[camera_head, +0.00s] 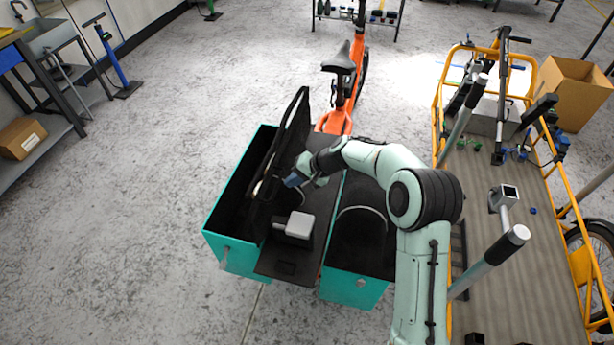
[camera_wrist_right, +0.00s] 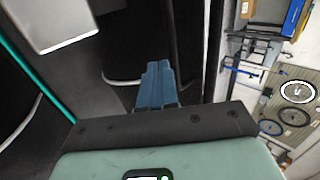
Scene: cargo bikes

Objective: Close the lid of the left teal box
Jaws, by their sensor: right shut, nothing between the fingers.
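The left teal box (camera_head: 232,253) stands on the left side of the orange bike's cargo area. Its black lid (camera_head: 290,131) is raised, standing steeply along the box's right side, and the dark inside shows to its left. My right gripper (camera_head: 294,180) is shut and empty, with its blue fingertips on the right side of the raised lid, close to it; I cannot tell whether they touch. In the right wrist view the blue fingers (camera_wrist_right: 158,84) are together in front of dark panels. My left gripper is not in view.
A right teal box (camera_head: 352,289) stands beside it, partly under my right arm. A grey block (camera_head: 299,225) sits on the black middle panel. The orange bike's saddle (camera_head: 340,58) is behind. A yellow-framed cargo bike (camera_head: 437,113) stands at right.

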